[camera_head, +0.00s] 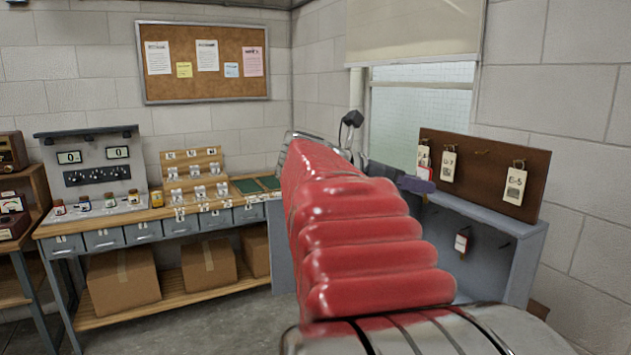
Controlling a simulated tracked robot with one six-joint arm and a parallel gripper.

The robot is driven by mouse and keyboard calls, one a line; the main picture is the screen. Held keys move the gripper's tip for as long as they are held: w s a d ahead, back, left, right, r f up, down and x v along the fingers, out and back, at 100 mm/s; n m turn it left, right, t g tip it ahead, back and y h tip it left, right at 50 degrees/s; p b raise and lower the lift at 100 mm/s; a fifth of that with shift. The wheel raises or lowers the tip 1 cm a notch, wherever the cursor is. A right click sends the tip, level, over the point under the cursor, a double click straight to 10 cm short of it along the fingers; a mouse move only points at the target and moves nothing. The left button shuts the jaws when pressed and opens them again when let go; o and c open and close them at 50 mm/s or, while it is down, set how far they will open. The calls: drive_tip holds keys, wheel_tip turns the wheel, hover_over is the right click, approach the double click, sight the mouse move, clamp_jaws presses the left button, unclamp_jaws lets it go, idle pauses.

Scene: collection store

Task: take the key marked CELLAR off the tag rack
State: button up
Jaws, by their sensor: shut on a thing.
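The tag rack (485,157) is a brown board on top of a grey cabinet at the right. Pale key tags hang on it: one at its right end (515,187), one nearer the middle (449,166). A red and white tag (424,172) shows at its left end. I cannot read CELLAR on any tag. My gripper (418,185) is mostly hidden behind my red arm; its dark purple end shows at the rack's left end, by the red and white tag. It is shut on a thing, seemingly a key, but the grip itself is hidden.
Another tag with a red band (461,243) hangs on the front of the grey cabinet (523,262), beside bare hooks. A frosted window (420,105) is behind the rack. A workbench (160,212) with jars and boxes stands at the left.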

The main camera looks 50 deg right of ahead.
drive_tip(key=shift+r, duration=0.45)
idle(0.5)
drive_tip(key=shift+f+v, duration=0.2)
drive_tip(key=shift+v, duration=0.6)
drive_tip(key=shift+f+v, duration=0.15)
drive_tip(key=shift+v, duration=0.65)
idle(0.5)
drive_tip(key=w+a, duration=0.3)
drive_tip(key=a, duration=0.5)
drive_tip(key=shift+w, duration=0.25)
idle(0.7)
idle(0.5)
